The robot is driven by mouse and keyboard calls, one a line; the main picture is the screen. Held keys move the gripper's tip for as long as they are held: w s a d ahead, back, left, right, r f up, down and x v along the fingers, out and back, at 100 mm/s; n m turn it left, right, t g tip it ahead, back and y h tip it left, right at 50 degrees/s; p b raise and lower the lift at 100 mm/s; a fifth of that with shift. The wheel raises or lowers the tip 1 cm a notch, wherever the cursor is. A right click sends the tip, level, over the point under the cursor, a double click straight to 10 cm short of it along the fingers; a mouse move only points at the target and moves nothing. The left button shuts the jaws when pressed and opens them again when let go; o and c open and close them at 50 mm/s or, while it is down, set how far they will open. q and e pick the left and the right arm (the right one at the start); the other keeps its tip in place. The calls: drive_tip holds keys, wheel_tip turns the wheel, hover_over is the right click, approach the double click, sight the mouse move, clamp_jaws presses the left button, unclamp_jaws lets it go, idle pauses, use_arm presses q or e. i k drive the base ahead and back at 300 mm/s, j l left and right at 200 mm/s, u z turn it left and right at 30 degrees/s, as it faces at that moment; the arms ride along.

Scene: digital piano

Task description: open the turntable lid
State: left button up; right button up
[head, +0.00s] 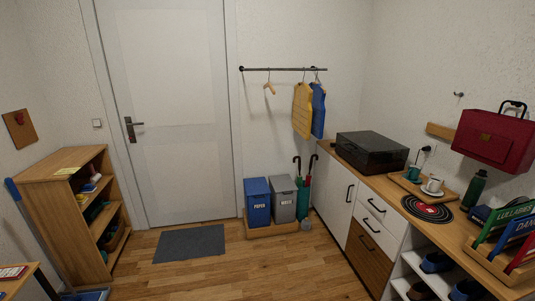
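The turntable (345,165) stands on the wooden counter along the right wall, at the end nearer the back wall. Its dark, smoky lid (370,140) is down, so it looks like a closed black box. What lies under the lid is too dark to make out. Neither of my grippers is in the head view.
Bins (257,203) stand left of the cabinet. The wooden floor (250,262) before it is clear.

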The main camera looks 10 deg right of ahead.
sight(370, 142)
drive_tip(key=i, duration=0.8)
drive_tip(key=i+z, duration=0.3)
drive_tip(key=i+j+z, duration=0.2)
drive_tip(key=i+z, duration=0.15)
drive_tip(key=i+j+z, duration=0.25)
drive_tip(key=z, duration=0.2)
drive_tip(key=i+j+z, duration=0.8)
drive_tip(key=j, duration=0.15)
drive_tip(key=j+z, duration=0.2)
